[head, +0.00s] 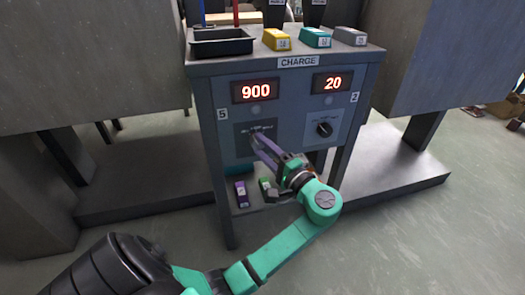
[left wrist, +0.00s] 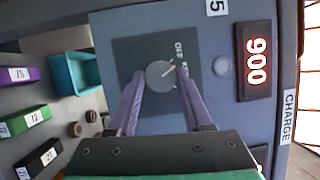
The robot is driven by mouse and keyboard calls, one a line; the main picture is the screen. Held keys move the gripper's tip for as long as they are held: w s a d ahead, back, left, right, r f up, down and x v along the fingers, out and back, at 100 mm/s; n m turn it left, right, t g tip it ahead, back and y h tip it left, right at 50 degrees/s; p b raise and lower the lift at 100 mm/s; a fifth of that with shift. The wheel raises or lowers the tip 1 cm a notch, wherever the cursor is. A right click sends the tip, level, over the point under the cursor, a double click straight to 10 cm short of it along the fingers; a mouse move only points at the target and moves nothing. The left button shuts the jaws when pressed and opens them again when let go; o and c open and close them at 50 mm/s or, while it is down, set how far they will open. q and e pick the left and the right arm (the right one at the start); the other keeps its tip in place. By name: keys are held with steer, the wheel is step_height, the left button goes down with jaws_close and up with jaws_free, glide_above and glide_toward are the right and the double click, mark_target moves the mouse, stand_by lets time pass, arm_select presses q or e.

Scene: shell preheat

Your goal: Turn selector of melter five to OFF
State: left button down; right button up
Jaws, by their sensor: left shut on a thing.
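The panel marked 5 (head: 222,114) has a red display (head: 255,91) reading 900, with its selector plate (head: 243,133) below it. The round grey selector knob (left wrist: 160,74) shows in the left wrist view, with the word OFF (left wrist: 179,50) printed beside it. A pale pointer line on the knob slants to the upper right; I cannot tell exactly which mark it meets. My left gripper (head: 257,139) has its purple fingers on either side of the knob and is shut on it. In the head view the fingers largely hide the knob. My right gripper is in neither view.
The panel marked 2 has a display (head: 330,83) reading 20 and a black knob (head: 324,129). A black tray (head: 221,41) and yellow, teal and grey blocks lie on top. Below the panels are a teal bin (left wrist: 75,82) and several labelled blocks.

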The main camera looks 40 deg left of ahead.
arm_select(q)
steer(key=shift+n+h, duration=0.5)
steer(key=shift+n, duration=0.8)
steer(key=shift+c, duration=1.6)
jaws_free()
steer(key=shift+r, duration=0.1)
steer(key=shift+d, duration=0.1)
steer(key=p+v, duration=0.1)
steer(key=v, duration=0.6)
steer(key=shift+d, duration=0.2)
steer(key=shift+r, duration=0.1)
